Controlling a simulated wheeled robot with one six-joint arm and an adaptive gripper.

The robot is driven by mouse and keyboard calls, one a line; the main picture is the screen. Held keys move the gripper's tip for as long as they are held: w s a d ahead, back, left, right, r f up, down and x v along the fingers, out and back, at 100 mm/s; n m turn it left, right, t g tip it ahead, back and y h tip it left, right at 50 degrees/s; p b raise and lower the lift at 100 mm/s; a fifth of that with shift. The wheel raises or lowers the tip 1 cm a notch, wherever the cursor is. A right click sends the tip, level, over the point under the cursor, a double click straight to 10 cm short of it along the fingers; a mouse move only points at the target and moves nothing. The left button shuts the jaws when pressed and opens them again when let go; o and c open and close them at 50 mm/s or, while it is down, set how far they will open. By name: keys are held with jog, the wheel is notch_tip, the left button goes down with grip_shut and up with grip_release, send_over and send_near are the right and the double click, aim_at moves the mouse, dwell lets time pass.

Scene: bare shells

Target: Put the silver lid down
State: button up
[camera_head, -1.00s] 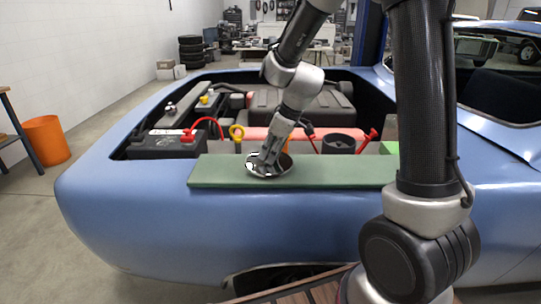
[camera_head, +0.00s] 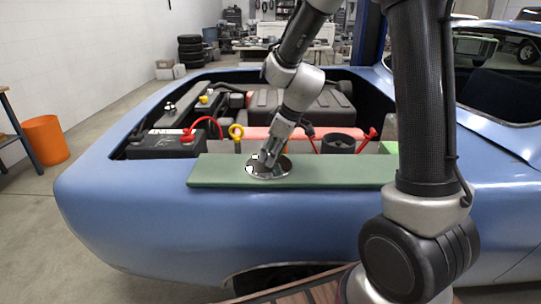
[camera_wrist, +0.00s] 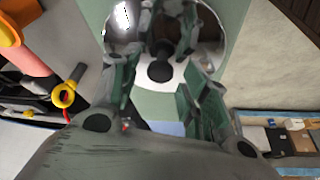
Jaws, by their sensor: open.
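The silver lid (camera_head: 260,172) is a shiny, round, mirror-like disc lying on the green board (camera_head: 335,172) on the car's front fender. In the wrist view, the lid (camera_wrist: 205,48) shows its dark round knob (camera_wrist: 160,71) in the middle. My gripper (camera_head: 267,157) is right over the lid. In the wrist view, its fingers stand apart on either side of the knob, with a gap on both sides, and hold nothing. The fingers hide part of the lid's rim in both views.
The open engine bay lies behind the board, with a black battery (camera_head: 166,145), a yellow-ringed dipstick (camera_head: 236,133) and a red-handled rod (camera_head: 368,138). A black round cap (camera_head: 338,143) stands just behind the board. The board's right and left parts are bare.

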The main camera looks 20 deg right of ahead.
jog(key=v, duration=1.2)
jog(key=s+d+r+m+h, duration=0.1)
jog(key=s+d+m, duration=0.2)
jog(key=s, duration=0.4)
jog(key=s+d+r+m+t+h, duration=0.1)
jog(key=s+d+r+m, duration=0.1)
jog(key=s, duration=0.6)
jog(key=s+d+r+m+h, duration=0.1)
jog(key=s+d+m, duration=0.4)
jog(key=s, duration=0.3)
jog(key=shift+d+r, duration=0.2)
jog(key=shift+d, duration=0.2)
